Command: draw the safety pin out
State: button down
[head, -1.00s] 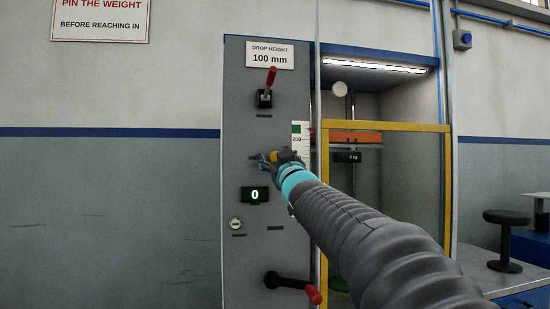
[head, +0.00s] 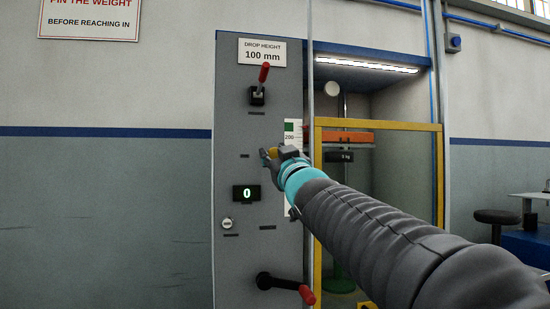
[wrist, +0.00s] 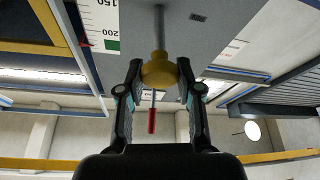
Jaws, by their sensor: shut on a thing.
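The safety pin has a round yellow knob (wrist: 158,70) and a grey metal shaft (wrist: 159,28), which runs from the knob toward the grey panel in the wrist view. My gripper (wrist: 157,74) is shut on the knob, one finger on each side. In the head view the yellow knob (head: 273,153) shows small at my gripper (head: 269,154), in front of the panel's right part. A long stretch of shaft shows between knob and panel. I cannot tell whether its far end is still in a hole.
The grey panel (head: 232,110) carries a red-tipped upper lever (head: 263,75), a display reading 0 (head: 246,194) and a lower red-handled crank (head: 302,292). A yellow frame (head: 380,125) surrounds the bay with an orange beam (head: 345,138).

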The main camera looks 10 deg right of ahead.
jog(key=shift+s+f, duration=0.1)
jog(key=c, duration=0.7)
grip_release()
jog(key=shift+s, duration=0.15)
jog(key=shift+c, duration=0.2)
jog(key=v, duration=1.2)
